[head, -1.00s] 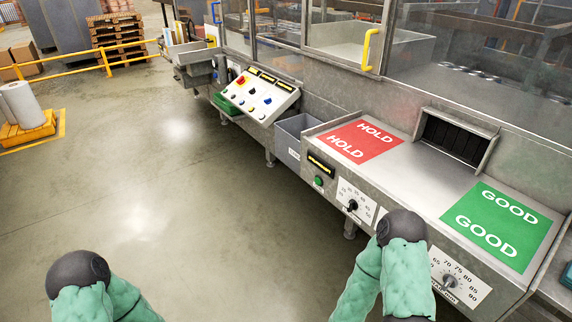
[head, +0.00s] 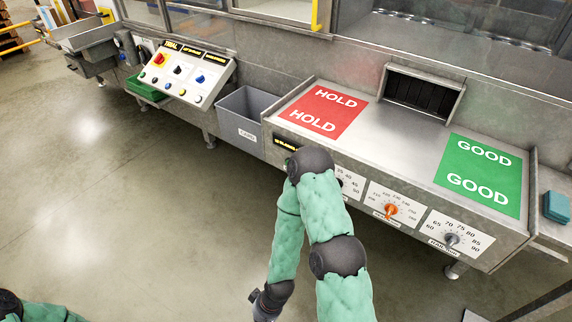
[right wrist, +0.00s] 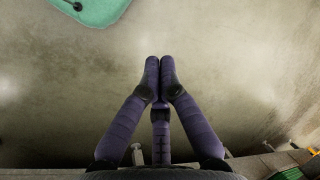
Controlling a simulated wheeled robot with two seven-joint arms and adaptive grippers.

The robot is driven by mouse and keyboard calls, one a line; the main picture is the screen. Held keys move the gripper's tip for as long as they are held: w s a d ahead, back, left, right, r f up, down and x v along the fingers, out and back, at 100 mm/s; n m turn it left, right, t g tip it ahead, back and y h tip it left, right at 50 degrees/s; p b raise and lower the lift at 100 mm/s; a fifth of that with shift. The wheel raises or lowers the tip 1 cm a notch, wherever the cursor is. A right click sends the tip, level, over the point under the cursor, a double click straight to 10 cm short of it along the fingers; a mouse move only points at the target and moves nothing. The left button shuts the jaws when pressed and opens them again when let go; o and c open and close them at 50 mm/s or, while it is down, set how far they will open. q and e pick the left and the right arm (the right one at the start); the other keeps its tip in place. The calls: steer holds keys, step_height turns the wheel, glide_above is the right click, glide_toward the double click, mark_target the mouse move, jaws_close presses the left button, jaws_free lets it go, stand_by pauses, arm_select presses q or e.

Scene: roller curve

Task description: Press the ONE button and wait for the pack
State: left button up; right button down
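The bench front carries a small dark display with yellow lettering (head: 286,143). A green button (head: 287,162) below it is mostly hidden behind my right arm; its label cannot be read. My right arm bends at a raised elbow before the bench, and its forearm hangs down to my right gripper (head: 262,307) low over the floor, clear of the button. In the right wrist view the right gripper (right wrist: 160,62) has its fingertips together with nothing between them. Only a piece of my left arm shows at the lower left. No pack shows on the bench.
The bench top has a red HOLD patch (head: 325,109), a dark chute opening (head: 420,92) and a green GOOD patch (head: 481,175). Dials, one orange (head: 391,210), line its front. A grey bin (head: 245,112) and a sloped button panel (head: 183,74) stand left. Open floor lies before them.

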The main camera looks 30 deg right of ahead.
steer(key=w+d+r+m+t+h+b, duration=0.1)
steer(key=w+d+t, duration=0.15)
steer(key=w, duration=0.45)
steer(key=w+d+m+t+h, duration=0.1)
steer(key=w+d+t, duration=0.15)
steer(key=w, duration=0.35)
steer(key=w+d+r+m+t+h+b, duration=0.3)
steer(key=w+d+r+m+t+h, duration=0.4)
steer(key=w+d+r, duration=1.1)
steer(key=r+t+h, duration=0.1)
steer(key=t, duration=0.1)
steer(key=shift+d+r+t, duration=0.25)
steer(key=shift+t, duration=0.15)
steer(key=shift+w, duration=0.15)
steer(key=w+d+b, duration=0.2)
steer(key=w+d, duration=0.1)
steer(key=d, duration=0.5)
steer(key=shift+w, duration=0.15)
steer(key=shift+d, duration=0.2)
